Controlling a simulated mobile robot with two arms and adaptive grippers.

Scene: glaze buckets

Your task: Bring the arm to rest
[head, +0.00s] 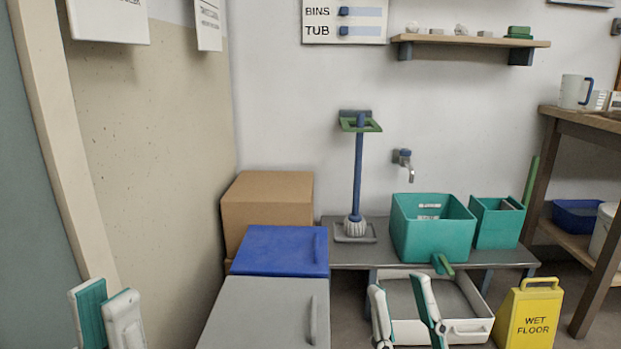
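My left gripper (105,292) is at the lower left edge of the head view, in front of the pale wall. Its two white and teal fingers stand apart with nothing seen between them. My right gripper (398,286) is at the bottom centre-right, its fingers pointing up and spread apart. It holds nothing that I can see. Its fingers overlap the white tray (470,330) below the bench in the picture; whether they touch it cannot be told. Most of both arms is out of view.
A grey bench (490,257) carries a large teal bucket (430,238), a smaller teal bucket (497,228) and a blue-handled brush (357,185). A yellow wet-floor sign (527,315) stands right. A blue-lidded bin (280,250), grey bin (258,312) and cardboard box (268,197) stand between the grippers.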

